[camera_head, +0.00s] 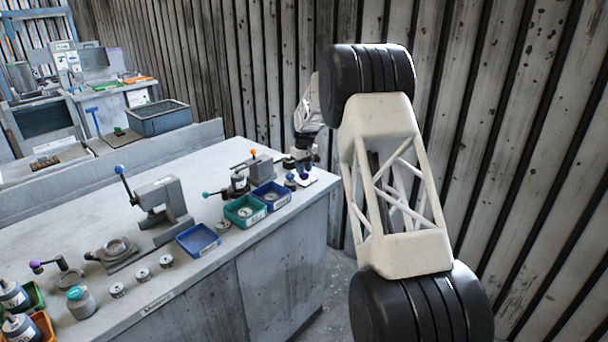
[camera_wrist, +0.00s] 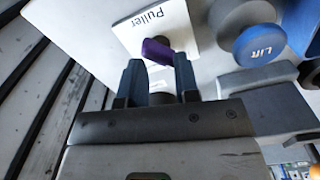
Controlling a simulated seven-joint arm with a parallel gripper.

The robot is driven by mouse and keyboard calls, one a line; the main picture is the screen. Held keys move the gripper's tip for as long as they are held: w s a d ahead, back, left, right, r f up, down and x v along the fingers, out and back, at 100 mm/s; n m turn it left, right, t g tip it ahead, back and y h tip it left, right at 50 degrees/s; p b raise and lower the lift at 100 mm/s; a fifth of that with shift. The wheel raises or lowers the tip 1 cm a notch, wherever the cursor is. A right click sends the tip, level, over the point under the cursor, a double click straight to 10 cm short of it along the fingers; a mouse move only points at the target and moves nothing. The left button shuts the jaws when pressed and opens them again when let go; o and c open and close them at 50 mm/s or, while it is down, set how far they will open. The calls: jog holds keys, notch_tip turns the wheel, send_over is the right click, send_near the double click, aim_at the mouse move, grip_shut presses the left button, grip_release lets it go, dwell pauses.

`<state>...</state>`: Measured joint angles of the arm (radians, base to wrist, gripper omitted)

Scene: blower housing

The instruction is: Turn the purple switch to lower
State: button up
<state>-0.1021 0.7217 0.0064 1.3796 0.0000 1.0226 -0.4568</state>
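The purple switch (camera_wrist: 157,50) sits on a white plate (camera_wrist: 178,20) marked "Puller" in the wrist view. It lies tilted across the gap at my fingertips. My gripper (camera_wrist: 159,66) is open, with one dark finger on each side of the switch. The fingers look very close to the switch, but I cannot tell whether they touch it. In the head view my gripper (camera_head: 302,162) is at the far right end of the bench, over the white plate. The switch is too small there to make out clearly.
A round blue button (camera_wrist: 259,46) marked "Lift" stands right of the switch in the wrist view. In the head view, a blue bin (camera_head: 272,196), a green bin (camera_head: 245,211) and a small press (camera_head: 260,168) stand left of my gripper. A corrugated wall (camera_head: 265,60) rises behind.

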jog(key=f+n, duration=0.2)
jog(key=n, duration=0.1)
jog(key=shift+s+f+n, duration=0.2)
jog(key=shift+s+n, duration=0.1)
jog(key=n, duration=0.3)
jog(key=shift+n, duration=0.3)
jog(key=shift+w+r+n, duration=0.2)
jog(key=shift+r+n, duration=0.3)
jog(key=shift+n, duration=0.7)
jog(key=shift+f, duration=0.6)
grip_shut()
